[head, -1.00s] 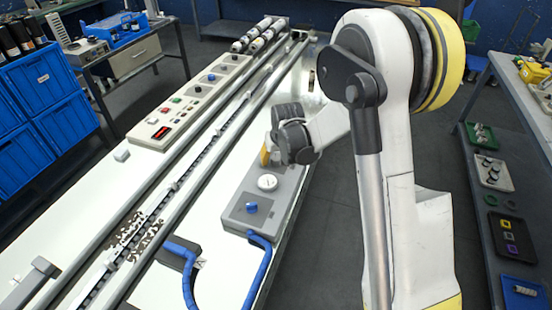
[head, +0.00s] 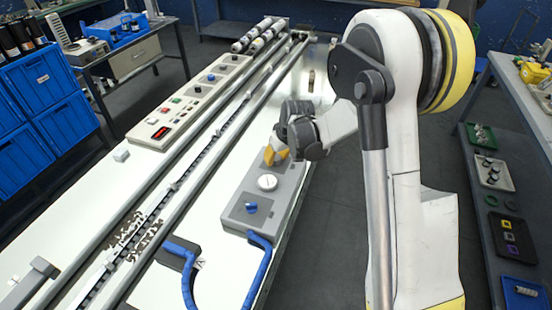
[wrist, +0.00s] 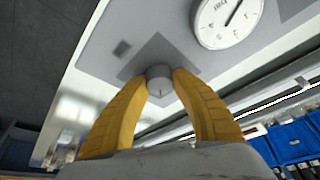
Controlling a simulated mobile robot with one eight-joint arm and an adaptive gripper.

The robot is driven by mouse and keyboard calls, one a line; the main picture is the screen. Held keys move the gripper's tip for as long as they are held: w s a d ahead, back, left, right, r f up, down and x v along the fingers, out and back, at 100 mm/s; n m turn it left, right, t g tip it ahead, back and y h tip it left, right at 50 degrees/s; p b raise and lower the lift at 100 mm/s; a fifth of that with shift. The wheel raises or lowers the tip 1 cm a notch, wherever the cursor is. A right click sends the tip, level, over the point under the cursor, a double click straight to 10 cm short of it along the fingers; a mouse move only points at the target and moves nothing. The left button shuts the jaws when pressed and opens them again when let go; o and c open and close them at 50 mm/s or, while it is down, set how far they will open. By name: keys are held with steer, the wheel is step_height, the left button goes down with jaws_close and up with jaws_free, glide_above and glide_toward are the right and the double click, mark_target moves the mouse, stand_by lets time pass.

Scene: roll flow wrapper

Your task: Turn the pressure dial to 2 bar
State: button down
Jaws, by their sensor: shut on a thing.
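A grey panel box (head: 236,212) stands on the white machine bed, and its underside-up face also shows in the wrist view (wrist: 110,25). A round white gauge (head: 267,182) marked in bar sits on it; in the wrist view the gauge (wrist: 228,20) is cut by the top edge, with a dark needle and numbers too small to read surely. A small grey knob (wrist: 159,82) with a dark mark sits on a darker square plate. My gripper (head: 276,156) is at the panel's far end, its yellow fingertips shut on the knob from both sides. In the head view the gripper hides the knob.
A long rail (head: 190,165) and a button console (head: 175,115) lie to the left. Blue crates (head: 40,110) stand far left.

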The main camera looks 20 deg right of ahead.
steer(key=n, duration=0.2)
steer(key=n+g+y, duration=0.1)
steer(key=n, duration=0.1)
steer(key=shift+n+y, duration=0.3)
steer(key=shift+n+g+y, duration=0.5)
steer(key=shift+n, duration=1.4)
steer(key=c, duration=1)
jaws_free()
steer(key=shift+c, duration=0.2)
steer(key=v, duration=1.2)
steer(key=shift+w, duration=0.15)
